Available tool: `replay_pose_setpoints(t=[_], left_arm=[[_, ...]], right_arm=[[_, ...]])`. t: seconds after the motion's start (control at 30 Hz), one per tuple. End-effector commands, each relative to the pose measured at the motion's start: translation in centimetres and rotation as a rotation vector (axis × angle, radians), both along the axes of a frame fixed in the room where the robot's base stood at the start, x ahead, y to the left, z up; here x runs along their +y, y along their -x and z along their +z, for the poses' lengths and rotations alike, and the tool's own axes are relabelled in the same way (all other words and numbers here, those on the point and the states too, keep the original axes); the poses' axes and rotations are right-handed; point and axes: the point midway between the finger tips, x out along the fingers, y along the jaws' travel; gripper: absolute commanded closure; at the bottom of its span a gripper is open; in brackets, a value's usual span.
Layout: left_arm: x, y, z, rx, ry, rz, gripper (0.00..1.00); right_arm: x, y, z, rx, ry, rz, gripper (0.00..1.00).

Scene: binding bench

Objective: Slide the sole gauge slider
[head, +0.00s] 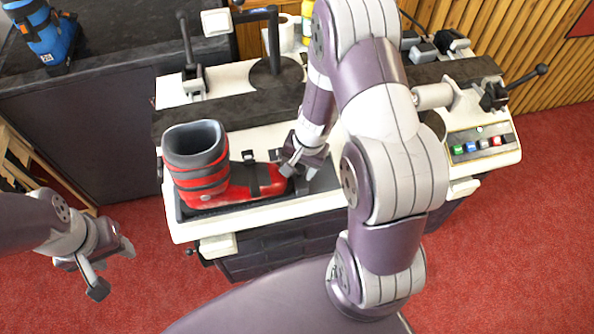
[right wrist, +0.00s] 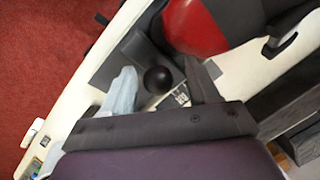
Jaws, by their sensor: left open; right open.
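A red and black ski boot (head: 225,168) lies along a dark tray (head: 262,198) on the front of the bench, toe to the right. Its red toe (right wrist: 195,25) shows in the right wrist view. A round black knob (right wrist: 158,80), apparently the sole gauge slider's, stands just beyond the toe beside a dark grey block (right wrist: 140,52). My right gripper (head: 300,170) is open at the toe end. In the wrist view, its fingers (right wrist: 163,88) lie on either side of the knob; contact cannot be told. My left gripper (head: 112,268) is open and empty, left of the bench over the floor.
A button panel (head: 482,143) is at the bench's right end. A blue boot (head: 48,35) sits on the dark counter at left. Red carpet (head: 530,220) is clear.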

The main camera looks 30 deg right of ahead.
Motion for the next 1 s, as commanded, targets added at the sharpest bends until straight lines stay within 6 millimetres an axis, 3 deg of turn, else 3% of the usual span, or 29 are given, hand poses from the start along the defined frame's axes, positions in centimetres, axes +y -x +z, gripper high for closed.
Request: replay_pose_setpoints(t=[0.1,0.37,0.5,0.57,0.77,1.0], left_arm=[[0.0,0.0,-0.4,0.0,0.0,0.0,0.52],[0.0,0.0,-0.3,-0.001,0.0,0.0,0.52],[0.0,0.0,-0.3,-0.001,0.0,0.0,0.52],[0.0,0.0,-0.3,-0.001,0.0,0.0,0.52],[0.0,0.0,-0.6,-0.001,0.0,0.0,0.52],[0.0,0.0,-1.1,0.0,0.0,0.0,0.52]], right_arm=[[0.1,-0.1,-0.9,0.0,0.0,0.001,0.4],[0.1,-0.1,-0.9,0.0,0.0,0.001,0.4],[0.1,-0.1,-0.9,0.001,-0.001,0.001,0.86],[0.1,-0.1,-0.9,0.0,0.0,0.001,1.0],[-1.1,0.1,-1.0,-0.002,0.0,-0.003,1.0],[-6.1,1.3,-1.0,-0.002,0.001,-0.004,1.0]])
